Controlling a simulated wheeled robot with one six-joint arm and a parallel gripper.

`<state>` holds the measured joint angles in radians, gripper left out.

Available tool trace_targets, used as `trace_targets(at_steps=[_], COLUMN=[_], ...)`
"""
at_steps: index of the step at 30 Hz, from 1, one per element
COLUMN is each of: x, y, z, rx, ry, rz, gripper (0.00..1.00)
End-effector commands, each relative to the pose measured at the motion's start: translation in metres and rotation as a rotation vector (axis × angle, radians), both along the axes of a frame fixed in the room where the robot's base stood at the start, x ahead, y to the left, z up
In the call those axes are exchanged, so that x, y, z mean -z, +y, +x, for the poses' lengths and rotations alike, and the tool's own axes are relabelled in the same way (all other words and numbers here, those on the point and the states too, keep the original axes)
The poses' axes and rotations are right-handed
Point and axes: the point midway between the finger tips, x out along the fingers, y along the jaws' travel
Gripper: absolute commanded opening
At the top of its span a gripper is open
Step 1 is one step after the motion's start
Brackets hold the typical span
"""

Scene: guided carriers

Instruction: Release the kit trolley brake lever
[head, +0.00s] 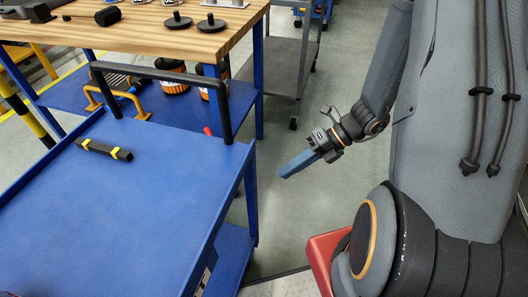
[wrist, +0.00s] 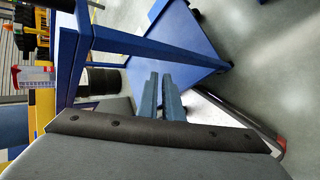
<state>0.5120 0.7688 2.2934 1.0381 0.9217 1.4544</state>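The kit trolley (head: 110,215) is blue with a black push handle (head: 160,75) at its far end. A small red tip (head: 208,131) shows beside the handle's right post; it may be the brake lever, but most of it is hidden behind the trolley. My gripper (head: 284,175) is to the right of the trolley over open floor, apart from it, pointing down and left. In the wrist view its two blue fingers (wrist: 161,95) show a narrow gap with nothing between them. Blue frame parts (wrist: 120,40) show beyond the fingers; no lever is clear there.
A black and yellow cylinder (head: 104,149) lies on the trolley top. A wooden-topped workbench (head: 130,32) with blue legs stands behind, with orange-labelled tubs underneath. A grey cart (head: 283,62) stands at the back. The floor (head: 290,220) right of the trolley is clear.

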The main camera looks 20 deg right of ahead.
Motion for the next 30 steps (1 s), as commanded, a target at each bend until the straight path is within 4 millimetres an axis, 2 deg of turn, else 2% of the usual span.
trace_targets(at_steps=[5,8,19,30], x=[-0.002,-0.006,-0.032,-0.067], y=[0.002,0.005,0.029,0.069], z=[0.003,0.009,0.049,0.096], rx=[-0.058,-0.196,-1.066,-1.987], ry=[-0.053,-0.180,-0.931,-1.668], rz=[-0.010,-0.031,-0.076,0.054], gripper=[0.00,0.00,0.00,0.00])
